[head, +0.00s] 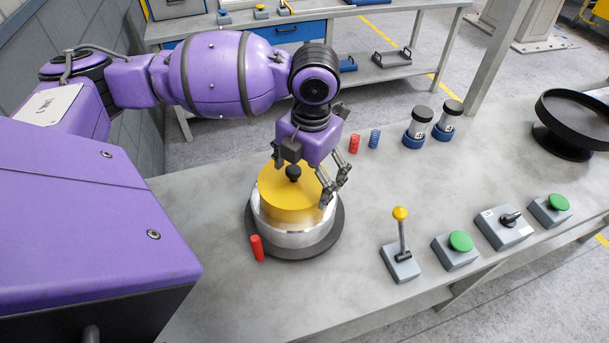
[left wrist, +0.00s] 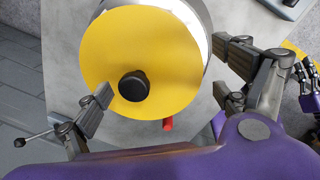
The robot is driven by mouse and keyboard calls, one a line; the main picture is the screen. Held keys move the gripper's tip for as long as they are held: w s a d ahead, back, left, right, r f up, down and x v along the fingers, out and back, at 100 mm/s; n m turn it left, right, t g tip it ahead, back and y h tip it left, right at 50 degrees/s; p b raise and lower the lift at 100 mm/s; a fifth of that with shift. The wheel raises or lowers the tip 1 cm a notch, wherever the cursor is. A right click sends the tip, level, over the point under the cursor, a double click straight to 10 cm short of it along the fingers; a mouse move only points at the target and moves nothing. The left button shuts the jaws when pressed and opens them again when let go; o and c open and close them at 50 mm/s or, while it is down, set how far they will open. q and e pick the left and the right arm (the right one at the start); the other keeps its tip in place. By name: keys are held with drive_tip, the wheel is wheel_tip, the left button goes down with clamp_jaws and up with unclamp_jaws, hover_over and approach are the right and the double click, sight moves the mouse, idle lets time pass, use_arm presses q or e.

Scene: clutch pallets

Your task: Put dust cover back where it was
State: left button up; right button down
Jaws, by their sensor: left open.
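The dust cover (head: 285,207) is a yellow round lid with a black knob (head: 293,173). It sits on top of a silver metal cylinder (head: 295,236), which stands on a dark round base (head: 326,236) on the table. The cover also shows in the left wrist view (left wrist: 172,55), its knob (left wrist: 134,86) near the middle. My left gripper (head: 302,178) is above the cover with its fingers spread wide. In the wrist view its two fingers (left wrist: 162,84) are on either side of the knob and apart from it. My right gripper (left wrist: 309,80) shows only partly at the wrist view's right edge.
A red peg (head: 257,248) stands at the base's front left. Red and blue springs (head: 364,142) and two capped cylinders (head: 432,127) are behind. A yellow-topped lever (head: 401,250), green buttons (head: 460,242) and a switch box (head: 503,228) line the front right. A black round stand (head: 572,122) is far right.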

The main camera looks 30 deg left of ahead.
sight(308, 187)
use_arm(q)
wheel_tip(308, 187, up, 13)
drive_tip(key=d, duration=0.1)
drive_tip(key=shift+p, duration=0.4)
drive_tip(key=shift+s, duration=0.1)
idle(0.3)
